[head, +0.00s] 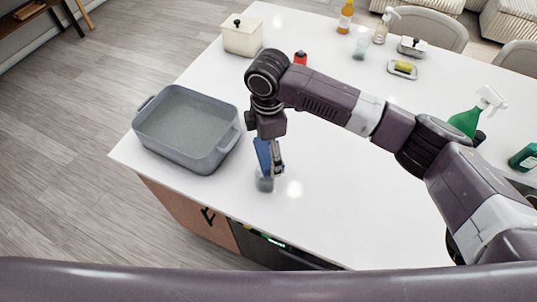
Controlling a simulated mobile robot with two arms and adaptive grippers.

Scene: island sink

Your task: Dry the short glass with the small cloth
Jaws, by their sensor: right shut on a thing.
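My right gripper (277,171) points down over the front edge of the white island. It is shut on a small blue cloth (262,153), which hangs at its left side. A short clear glass (264,184) stands on the counter right below the cloth. The cloth's lower end overlaps the glass's top in this view; I cannot tell whether it is inside the rim or just touching it. My left gripper is out of view.
A grey basin (186,104) stands left of the gripper. A white lidded pot (242,38) and a red-topped item (300,58) are behind. Bottles, another glass (361,47) and a sponge dish (402,69) stand farther back. A green spray bottle (466,121) is at right.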

